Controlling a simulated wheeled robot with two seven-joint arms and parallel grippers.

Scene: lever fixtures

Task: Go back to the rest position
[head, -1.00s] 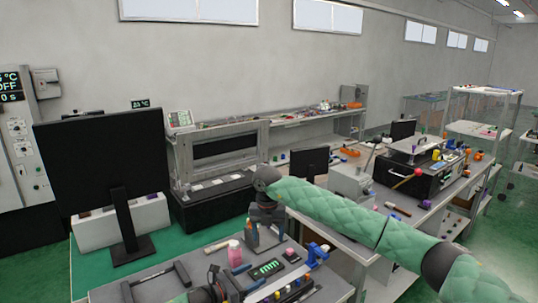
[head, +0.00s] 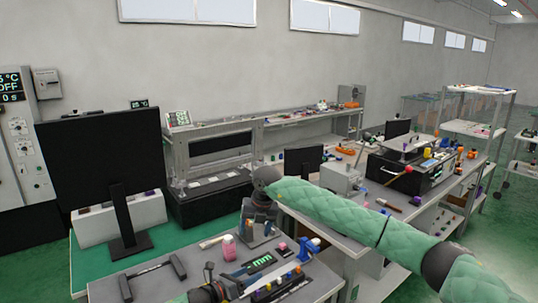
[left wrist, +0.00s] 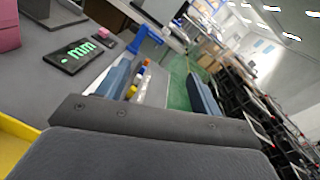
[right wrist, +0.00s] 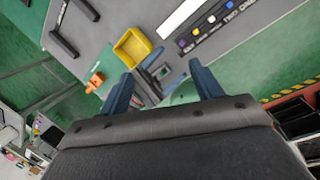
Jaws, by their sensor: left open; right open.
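My right gripper (head: 259,228) hangs from the green-sleeved arm over the back of the near grey workbench (head: 150,284). In the right wrist view its two blue fingers (right wrist: 164,82) stand apart with nothing held between them. My left gripper (head: 226,284) is low over the front of the same bench, partly cut off by the lower picture edge. In the left wrist view its blue fingers (left wrist: 162,84) are spread, with no object gripped. Small coloured items on the bench show beyond them.
A large black monitor (head: 105,165) stands at left. A yellow bin (right wrist: 132,47) shows in the right wrist view. Green floor is open at lower right.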

